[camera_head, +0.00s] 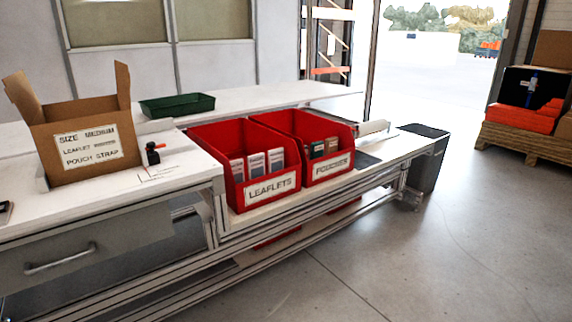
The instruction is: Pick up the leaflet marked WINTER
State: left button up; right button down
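Several leaflets (256,165) stand upright side by side in the left red bin (213,134), whose front label reads LEAFLETS. They are pale with darker parts, and their print is too small to read, so I cannot tell which is marked WINTER. Neither of my grippers shows in the head view.
A second red bin (330,167) labelled POUCHES adjoins on the right. An open cardboard box (70,175) stands on the bench (190,185) at left, near a small black and red object (152,153). A green tray (178,105) sits behind. The floor (450,240) at right is clear.

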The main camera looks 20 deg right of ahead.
aim_at(275, 156)
jog(key=i+l, duration=0.1)
jog(key=l, duration=0.25)
jog(key=i+l, duration=0.15)
jog(key=l, duration=0.25)
jog(key=i+l, duration=0.1)
jog(key=l, duration=0.25)
jog(key=i+l, duration=0.1)
jog(key=l, duration=0.3)
jog(key=i+l, duration=0.1)
jog(key=l, duration=0.25)
jog(key=i+l, duration=0.15)
jog(key=l, duration=0.2)
